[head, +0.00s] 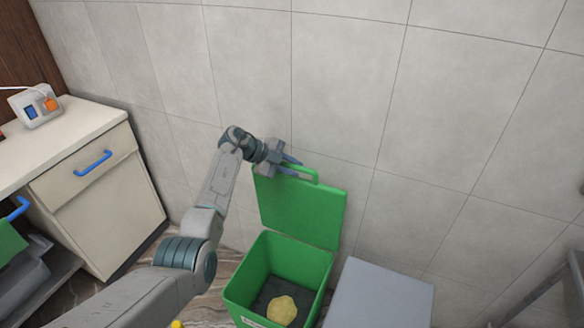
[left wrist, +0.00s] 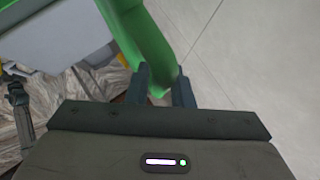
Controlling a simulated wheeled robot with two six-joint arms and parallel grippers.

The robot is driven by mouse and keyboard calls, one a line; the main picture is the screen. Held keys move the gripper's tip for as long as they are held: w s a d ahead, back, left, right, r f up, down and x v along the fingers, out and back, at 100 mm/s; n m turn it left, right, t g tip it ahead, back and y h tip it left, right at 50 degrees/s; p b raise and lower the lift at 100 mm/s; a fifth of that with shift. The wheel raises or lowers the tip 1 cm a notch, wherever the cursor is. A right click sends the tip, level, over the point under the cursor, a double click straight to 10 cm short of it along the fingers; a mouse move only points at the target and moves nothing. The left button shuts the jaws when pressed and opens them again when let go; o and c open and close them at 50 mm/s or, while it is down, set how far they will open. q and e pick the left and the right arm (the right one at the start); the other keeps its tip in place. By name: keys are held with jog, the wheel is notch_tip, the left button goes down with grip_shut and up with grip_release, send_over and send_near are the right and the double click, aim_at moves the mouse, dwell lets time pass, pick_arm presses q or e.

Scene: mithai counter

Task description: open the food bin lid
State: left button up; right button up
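The green food bin (head: 235,291) stands on the floor against the wall. Its green lid (head: 300,212) is raised, standing roughly upright at the back with its handle (head: 316,176) at the top. My left gripper (head: 292,166) is at the upper left corner of the lid, by the handle. In the left wrist view, the two fingers (left wrist: 161,90) are apart, with the green lid (left wrist: 150,45) at and beyond their tips; I cannot tell whether they touch it. My right gripper is not in view.
A pale yellow lump (head: 282,310) lies inside the bin. A grey box-like top (head: 380,296) stands close to the bin's right. A cream cabinet (head: 98,205) with blue handles is at the left. The tiled wall (head: 345,80) is close behind the lid.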

pick_arm(q)
jog(key=o, duration=0.3)
jog(key=b+v, duration=0.2)
jog(key=v, duration=0.8)
jog(key=shift+a+b, duration=0.3)
jog(key=shift+a, duration=0.1)
jog(key=shift+r, duration=0.15)
jog(key=shift+r, duration=0.1)
